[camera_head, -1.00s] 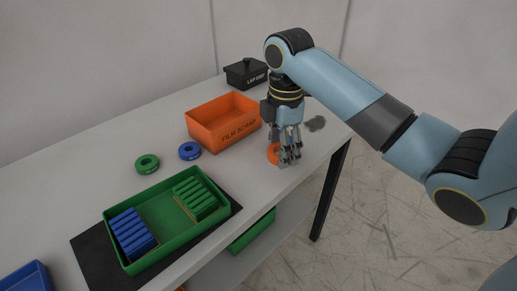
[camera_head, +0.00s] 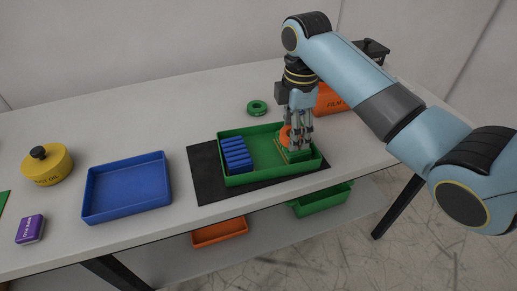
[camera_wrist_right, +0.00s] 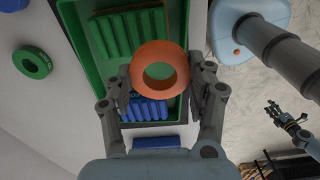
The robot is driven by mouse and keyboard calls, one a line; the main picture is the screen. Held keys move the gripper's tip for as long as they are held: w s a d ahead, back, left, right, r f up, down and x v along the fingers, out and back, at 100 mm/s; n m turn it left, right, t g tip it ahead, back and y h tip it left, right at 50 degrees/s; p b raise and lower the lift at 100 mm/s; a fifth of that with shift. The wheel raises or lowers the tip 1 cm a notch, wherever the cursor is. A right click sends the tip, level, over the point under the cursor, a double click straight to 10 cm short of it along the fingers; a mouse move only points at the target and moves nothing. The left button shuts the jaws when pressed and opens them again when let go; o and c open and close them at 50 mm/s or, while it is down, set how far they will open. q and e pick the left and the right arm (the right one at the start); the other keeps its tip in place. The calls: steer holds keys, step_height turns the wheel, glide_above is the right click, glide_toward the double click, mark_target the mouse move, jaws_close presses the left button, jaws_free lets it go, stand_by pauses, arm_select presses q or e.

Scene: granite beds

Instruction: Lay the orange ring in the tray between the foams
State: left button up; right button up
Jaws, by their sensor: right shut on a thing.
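My right gripper (camera_head: 298,138) is shut on the orange ring (camera_head: 284,133), also seen between its fingers in the right wrist view (camera_wrist_right: 136,72). It holds the ring above the right part of the green tray (camera_head: 245,181). The tray has a ridged blue foam (camera_head: 236,154) on its left and a green foam (camera_head: 296,155) on its right, partly hidden by the gripper. Bare floor shows between them. In the wrist view the ring overlaps the gap between the green foam (camera_wrist_right: 128,32) and blue foam (camera_wrist_right: 150,110). My left gripper (camera_wrist_right: 286,116) appears small at the wrist view's right; its opening is unclear.
The tray stands on a black mat (camera_head: 205,180). A green ring (camera_head: 257,107) lies behind it; an orange bin (camera_head: 330,100) is behind my arm. A blue tray (camera_head: 128,187), yellow pot (camera_head: 47,167) and purple box (camera_head: 30,229) are left. Table is clear between.

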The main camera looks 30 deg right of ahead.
glide_above(267, 154)
steer(key=f, duration=0.3)
steer(key=shift+s+d+f, duration=0.1)
steer(key=shift+s+f, duration=0.1)
steer(key=shift+s, duration=0.05)
steer(key=shift+w+f, duration=0.15)
steer(key=shift+w, duration=0.1)
step_height(267, 154, down, 4)
steer(key=shift+r, duration=0.1)
steer(key=shift+f, duration=0.2)
steer(key=o, duration=1.2)
steer(key=shift+f, duration=0.15)
arm_select(q)
steer(key=shift+w+d+f, duration=0.2)
steer(key=shift+w, duration=0.4)
